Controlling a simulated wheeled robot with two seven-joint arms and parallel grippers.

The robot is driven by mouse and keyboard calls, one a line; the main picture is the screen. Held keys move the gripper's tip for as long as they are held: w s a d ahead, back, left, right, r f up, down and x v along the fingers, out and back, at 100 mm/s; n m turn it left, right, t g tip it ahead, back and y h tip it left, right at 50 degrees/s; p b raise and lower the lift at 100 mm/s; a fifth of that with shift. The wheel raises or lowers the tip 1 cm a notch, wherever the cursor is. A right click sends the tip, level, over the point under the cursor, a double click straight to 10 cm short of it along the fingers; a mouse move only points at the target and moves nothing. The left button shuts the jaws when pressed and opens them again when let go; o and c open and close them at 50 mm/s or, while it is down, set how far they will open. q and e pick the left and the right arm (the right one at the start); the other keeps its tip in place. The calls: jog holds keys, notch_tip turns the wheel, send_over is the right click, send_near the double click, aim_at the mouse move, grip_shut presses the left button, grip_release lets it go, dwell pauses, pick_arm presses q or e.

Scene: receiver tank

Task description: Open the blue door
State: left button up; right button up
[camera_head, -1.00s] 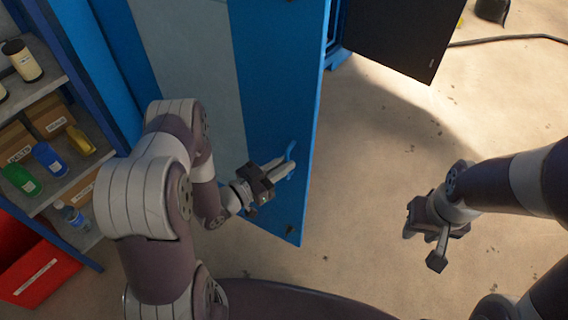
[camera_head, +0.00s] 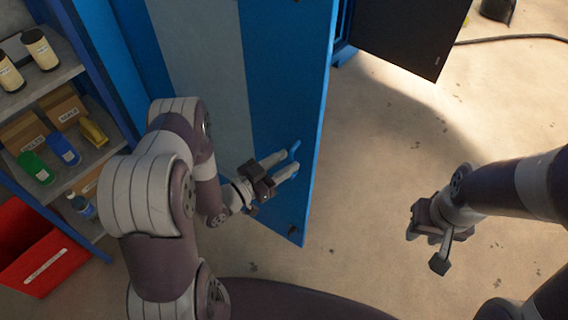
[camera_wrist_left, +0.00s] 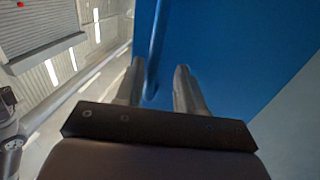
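The blue door (camera_head: 275,75), with a grey stripe, stands swung out at an angle in the middle of the head view. Its blue curved handle (camera_head: 295,149) is near the lower free edge. My left gripper (camera_head: 289,164) is at the handle with its two fingers apart. In the left wrist view, the handle bar (camera_wrist_left: 156,45) runs down between the spread fingers (camera_wrist_left: 160,82), with a gap on the right; contact on the left cannot be told. My right gripper (camera_head: 426,251) hangs empty over the floor at the right, fingers apart.
A shelf (camera_head: 75,155) with bottles, cans and boxes stands at the left, above a red bin (camera_head: 40,255). A dark panel (camera_head: 405,30) stands out behind the door. A black cable (camera_head: 510,38) lies on the floor.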

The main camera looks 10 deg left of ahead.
pick_arm(q)
jog(key=shift+s+d, duration=0.1)
jog(key=v, duration=1.2)
jog(key=shift+s+a, duration=0.2)
jog(key=shift+a, duration=0.1)
